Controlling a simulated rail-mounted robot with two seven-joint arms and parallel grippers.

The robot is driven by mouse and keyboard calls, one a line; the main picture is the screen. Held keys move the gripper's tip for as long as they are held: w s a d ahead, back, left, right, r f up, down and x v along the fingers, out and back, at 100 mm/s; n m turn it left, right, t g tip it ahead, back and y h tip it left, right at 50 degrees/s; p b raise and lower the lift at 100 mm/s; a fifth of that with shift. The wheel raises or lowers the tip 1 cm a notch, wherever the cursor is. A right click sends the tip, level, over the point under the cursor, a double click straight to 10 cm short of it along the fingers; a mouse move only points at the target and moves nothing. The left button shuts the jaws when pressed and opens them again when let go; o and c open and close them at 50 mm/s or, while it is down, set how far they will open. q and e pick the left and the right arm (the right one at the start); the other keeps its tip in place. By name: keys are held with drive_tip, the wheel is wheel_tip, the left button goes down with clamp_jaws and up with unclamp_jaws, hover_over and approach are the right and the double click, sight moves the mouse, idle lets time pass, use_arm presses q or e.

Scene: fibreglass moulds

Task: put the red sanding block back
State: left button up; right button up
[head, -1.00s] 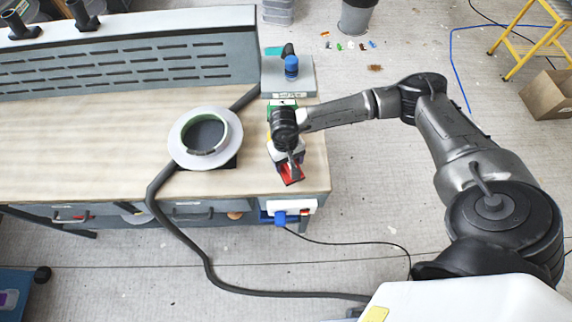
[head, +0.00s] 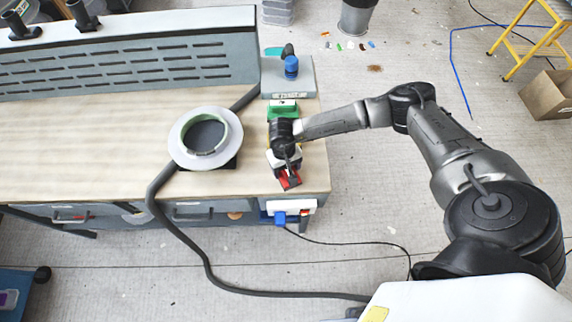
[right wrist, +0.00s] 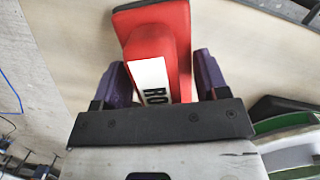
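The red sanding block (right wrist: 160,50) has a white label with black letters, partly cut off. In the head view the red block (head: 289,180) shows under my right gripper (head: 287,172), near the workbench's right front corner. The gripper hides part of it, and I cannot tell whether it touches the top. A green block (head: 283,111) lies just behind the gripper on the workbench (head: 80,150). My left gripper is not in view.
A round grey-white mould ring (head: 177,146) stands left of my right gripper, with a dark hose beside it. A grey plate with a blue-capped item (head: 291,67) is behind the green block. A slotted grey panel (head: 130,58) runs along the back. The left benchtop is clear.

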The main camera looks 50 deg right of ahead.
drive_tip(key=o, duration=0.4)
drive_tip(key=shift+r, duration=0.1)
